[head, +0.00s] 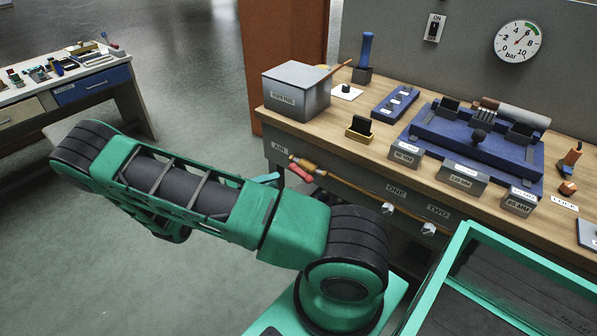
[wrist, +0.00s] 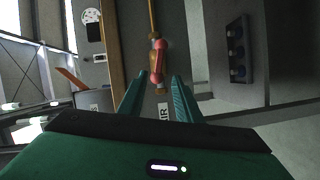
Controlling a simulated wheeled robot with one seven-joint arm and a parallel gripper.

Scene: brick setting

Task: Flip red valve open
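The red valve handle (head: 301,173) sits on a brass pipe fitting on the bench front, near the AIR label. In the wrist view the red handle (wrist: 157,62) lies roughly along the pipe, just beyond my fingertips. My gripper (wrist: 156,82) is open and empty, with one teal finger on each side of the pipe line. In the head view my gripper (head: 270,178) shows only in part, just left of the handle; my arm hides the rest. I cannot tell whether a finger touches the handle.
The brass pipe (head: 350,187) runs right along the bench front below the wooden top. A grey box (head: 296,91) stands above the valve. A teal-edged bin (head: 440,275) is at lower right. A pressure gauge (head: 517,42) hangs on the wall.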

